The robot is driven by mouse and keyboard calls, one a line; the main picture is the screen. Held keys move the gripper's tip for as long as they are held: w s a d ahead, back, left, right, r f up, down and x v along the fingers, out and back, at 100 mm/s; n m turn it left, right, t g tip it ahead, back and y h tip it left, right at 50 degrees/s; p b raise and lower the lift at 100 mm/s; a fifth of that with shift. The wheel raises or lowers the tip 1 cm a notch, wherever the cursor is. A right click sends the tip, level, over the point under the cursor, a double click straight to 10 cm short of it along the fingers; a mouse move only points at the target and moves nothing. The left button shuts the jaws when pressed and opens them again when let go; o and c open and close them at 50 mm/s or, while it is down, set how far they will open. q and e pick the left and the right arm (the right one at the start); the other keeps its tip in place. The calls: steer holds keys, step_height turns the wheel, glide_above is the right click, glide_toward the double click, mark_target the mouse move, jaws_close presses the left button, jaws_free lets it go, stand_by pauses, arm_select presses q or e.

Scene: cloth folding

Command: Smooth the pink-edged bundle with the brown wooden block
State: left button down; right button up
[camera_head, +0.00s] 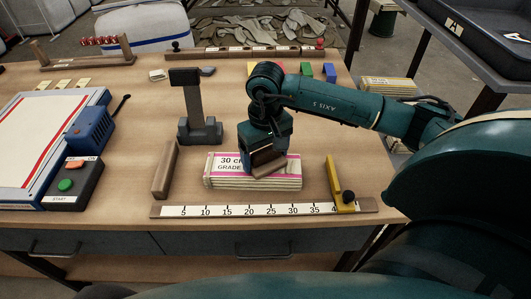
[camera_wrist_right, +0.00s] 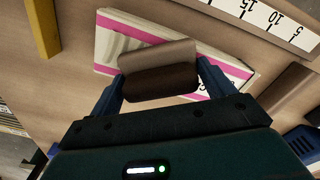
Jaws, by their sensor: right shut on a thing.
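The pink-edged bundle (camera_head: 225,183) is a flat cream stack with a printed label, lying on the table behind the ruler. It also shows in the wrist view (camera_wrist_right: 120,32), pink stripes along its edges. My right gripper (camera_head: 266,158) is above the bundle's right half, pointing down. It is shut on the brown wooden block (camera_head: 270,169), which sits crosswise between the fingers in the wrist view (camera_wrist_right: 158,82). The block is over or on the bundle's top; I cannot tell whether it touches. My left gripper is not in view.
A ruler (camera_head: 245,210) with a yellow stop (camera_head: 336,180) lies along the front edge. A brown wooden bar (camera_head: 163,172) lies left of the bundle. A dark stand (camera_head: 197,115) is behind it. A control box (camera_head: 75,183) and white-topped press (camera_head: 42,130) are at left.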

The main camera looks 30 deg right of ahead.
mark_target(281, 160)
steer(key=shift+s+d+r+b, duration=0.1)
steer(key=shift+s+d+b, duration=0.2)
steer(key=shift+s+d, duration=0.4)
steer(key=shift+s+d+b, duration=0.25)
steer(key=shift+s+d, duration=0.2)
steer(key=shift+d, duration=0.45)
steer(key=shift+s+d+b, duration=0.45)
steer(key=shift+d+b, duration=0.05)
steer(key=shift+d, duration=0.15)
steer(key=shift+s+d+b, duration=0.35)
steer(key=shift+d, duration=0.05)
steer(key=shift+s, duration=0.1)
steer(key=shift+a+r+b, duration=0.15)
steer(key=shift+a+b, duration=0.25)
steer(key=shift+a, duration=0.05)
steer(key=shift+w+a, duration=0.15)
steer(key=shift+w, duration=0.1)
steer(key=shift+w+a+f, duration=0.2)
steer(key=shift+w+f, duration=0.1)
steer(key=shift+w, duration=0.3)
steer(key=shift+w+a+r, duration=0.1)
steer(key=shift+a, duration=0.25)
steer(key=shift+w+a+b, duration=0.35)
steer(key=shift+w+a, duration=0.25)
steer(key=shift+a, duration=0.15)
steer(key=shift+w+a+b, duration=0.3)
steer(key=shift+w+a, duration=0.25)
steer(key=shift+a, duration=0.2)
